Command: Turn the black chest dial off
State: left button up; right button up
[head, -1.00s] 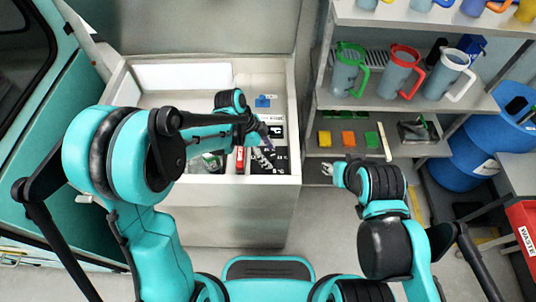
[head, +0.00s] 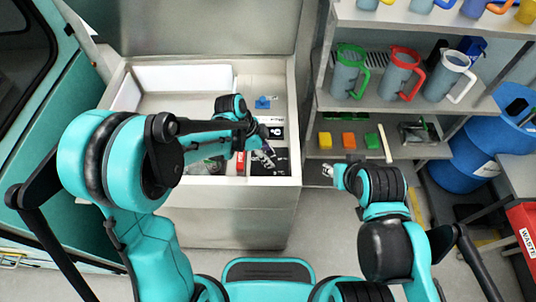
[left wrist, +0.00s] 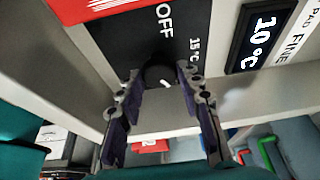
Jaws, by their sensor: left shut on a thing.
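The black dial (left wrist: 158,75) sits on a black panel (left wrist: 120,35) of the white chest in the left wrist view. A white mark shows on the dial's lower side; I cannot tell which label it points at. The panel carries the white words "OFF" and "15°C". My left gripper (left wrist: 160,82) has a fingertip on each side of the dial and is shut on it. In the head view my left gripper (head: 268,151) reaches down over the panel at the chest's front right and hides the dial. My right gripper (head: 329,170) hangs right of the chest, too small to read.
The chest (head: 240,215) is open, its lid tilted back. A display reading "10°C" (left wrist: 262,38) is beside the panel. Shelves to the right hold pitchers (head: 400,72) and coloured blocks (head: 348,140). A blue barrel (head: 470,155) stands further right.

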pick_arm(q)
jog(key=n+t, duration=0.1)
jog(key=n, duration=0.2)
jog(key=n+t, duration=0.1)
jog(key=n, duration=0.3)
jog(key=shift+s+d+t+y+b, duration=0.1)
jog(key=shift+s+t+y+b, duration=0.1)
jog(key=shift+t+y+b, duration=0.15)
jog(key=n+y, duration=0.1)
jog(key=n, duration=0.2)
jog(key=n+t+y, duration=0.1)
jog(key=n, duration=0.2)
jog(key=shift+s+d, duration=0.1)
jog(key=shift+d, duration=0.05)
jog(key=n+y, duration=0.1)
jog(key=n, duration=0.2)
jog(key=n+t+y+b, duration=0.1)
jog(key=n, duration=0.2)
jog(key=shift+d+n+y, duration=0.15)
jog(key=shift+n+y, duration=0.1)
jog(key=shift+n, duration=0.05)
jog(key=n+y, duration=0.1)
jog(key=n, duration=0.2)
jog(key=shift+d+n+g, duration=0.1)
jog(key=shift+n+g, duration=0.2)
jog(key=shift+g, duration=0.05)
jog(key=shift+n+g+y, duration=0.4)
jog(key=shift+n+y, duration=0.2)
jog(key=shift+n, duration=1)
jog(key=shift+n+b, duration=0.3)
